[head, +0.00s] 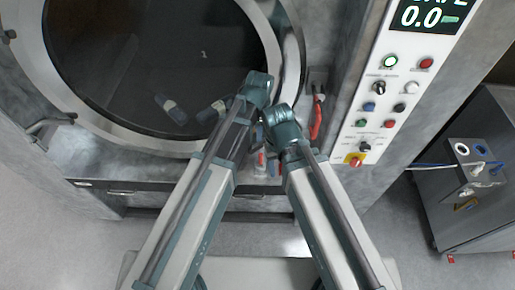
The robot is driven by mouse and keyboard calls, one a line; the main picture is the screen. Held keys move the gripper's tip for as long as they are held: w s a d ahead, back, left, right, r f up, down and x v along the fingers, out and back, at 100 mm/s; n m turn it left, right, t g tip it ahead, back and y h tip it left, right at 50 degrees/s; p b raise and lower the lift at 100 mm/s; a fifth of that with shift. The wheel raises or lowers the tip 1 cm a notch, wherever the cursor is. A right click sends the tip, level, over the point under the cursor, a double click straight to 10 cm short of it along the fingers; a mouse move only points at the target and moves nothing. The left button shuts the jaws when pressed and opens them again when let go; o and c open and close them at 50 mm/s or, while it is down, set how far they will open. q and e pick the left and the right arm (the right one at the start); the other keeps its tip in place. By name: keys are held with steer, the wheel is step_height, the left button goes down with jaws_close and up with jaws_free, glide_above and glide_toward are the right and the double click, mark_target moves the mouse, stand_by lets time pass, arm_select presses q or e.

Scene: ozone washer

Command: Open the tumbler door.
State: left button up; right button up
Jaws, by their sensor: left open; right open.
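The tumbler door is a round dark glass (150,55) in a wide metal ring (85,118), filling the upper left of the head view. It looks shut against the grey machine front. A red handle (316,118) hangs from a small dark bracket at the ring's right side. My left gripper (257,92) is in front of the ring's lower right, left of the handle. My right gripper (276,122) is lower, just left of the handle. Both are open and look empty. Their fingers are mostly hidden by my wrists, so contact cannot be told.
A white control panel (398,100) with a display and several buttons and knobs stands right of the door. A grey cabinet (470,180) with cables stands at the far right. The grey floor (60,225) is clear at lower left.

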mark_target(258, 146)
arm_select(q)
steer(key=f+b, duration=0.4)
steer(key=w+f+b, duration=0.1)
steer(key=f+b, duration=0.3)
steer(key=f, duration=0.1)
steer(key=f+b, duration=0.4)
steer(key=b, duration=0.1)
steer(key=shift+w+a+f, duration=0.15)
steer(key=shift+w+f, duration=0.1)
steer(key=shift+w, duration=0.05)
steer(key=shift+r, duration=0.1)
jaws_close()
stand_by(0.9)
